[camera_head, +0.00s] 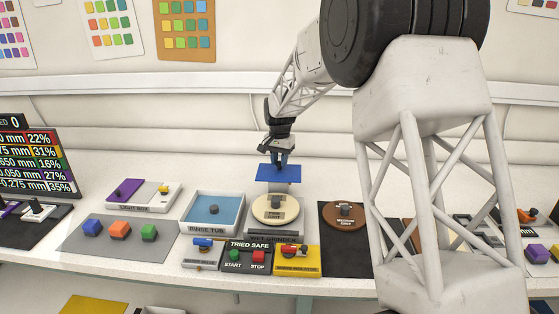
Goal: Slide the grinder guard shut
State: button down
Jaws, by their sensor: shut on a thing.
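A flat blue plate, which looks like the grinder guard (268,174), is at the back of the grinder, behind the disc, and leaves the disc uncovered. My gripper (283,164) reaches down from above with its fingers at the middle of the blue plate. It is shut on the guard; the exact grip point is small and partly hidden.
Left of the grinder is a rinse tub (185,216) of blue water. In front are a control box (247,245) with START and STOP buttons and a yellow box (309,262). A brown disc (345,226) lies on a dark mat to the right. My arm hides the bench beyond.

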aim_at(277, 175)
jog(key=shift+s, duration=5.2)
jog(key=c, duration=0.9)
grip_release()
notch_tip(277, 175, up, 8)
jog(key=shift+f, duration=0.1)
